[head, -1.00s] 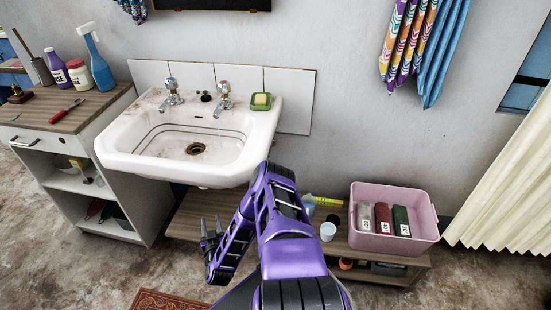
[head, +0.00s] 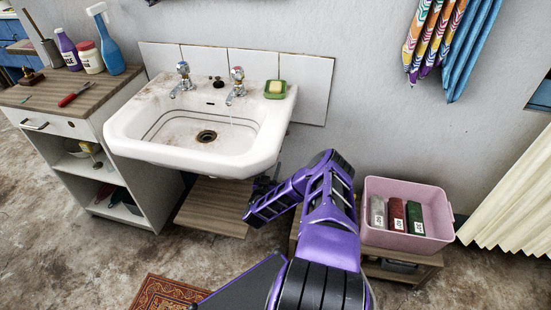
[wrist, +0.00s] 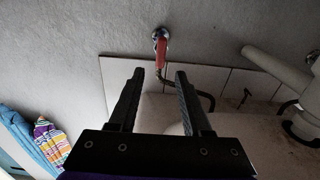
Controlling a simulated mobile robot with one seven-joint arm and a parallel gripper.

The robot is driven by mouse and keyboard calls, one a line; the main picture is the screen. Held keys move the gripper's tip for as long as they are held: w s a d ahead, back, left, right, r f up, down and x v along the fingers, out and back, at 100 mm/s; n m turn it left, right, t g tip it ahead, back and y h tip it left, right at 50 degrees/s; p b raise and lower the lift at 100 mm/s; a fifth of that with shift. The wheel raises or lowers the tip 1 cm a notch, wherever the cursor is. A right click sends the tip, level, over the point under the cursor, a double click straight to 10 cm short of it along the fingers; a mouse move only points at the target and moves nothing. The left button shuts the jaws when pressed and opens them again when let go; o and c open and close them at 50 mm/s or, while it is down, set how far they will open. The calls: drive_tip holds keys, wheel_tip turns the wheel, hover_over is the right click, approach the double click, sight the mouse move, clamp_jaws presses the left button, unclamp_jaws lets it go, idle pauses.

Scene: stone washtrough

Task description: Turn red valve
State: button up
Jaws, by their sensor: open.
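The red valve (wrist: 161,50) shows in the wrist view as a small red lever on a round fitting on the grey wall, with a dark hose or pipe below it. In the head view the valve is not visible. My gripper (wrist: 158,73) is open and empty. Its two dark fingers point toward the valve, which lies just beyond the fingertips and roughly between them; they look apart from it. In the head view my gripper (head: 263,188) is low beside the right underside of the white washbasin (head: 195,155), partly hidden by my arm.
In the wrist view, pale pipework (wrist: 275,68) stands at the right. In the head view, a pink bin (head: 405,235) with bottles stands on a low wooden bench right of my arm. A cabinet (head: 80,110) stands left of the basin. Patterned cloths (head: 440,40) hang at upper right.

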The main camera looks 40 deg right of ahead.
drive_tip(key=b+x, duration=0.1)
drive_tip(key=x, duration=0.5)
drive_tip(key=shift+w, duration=0.1)
drive_tip(key=shift+c, duration=0.3)
clamp_jaws()
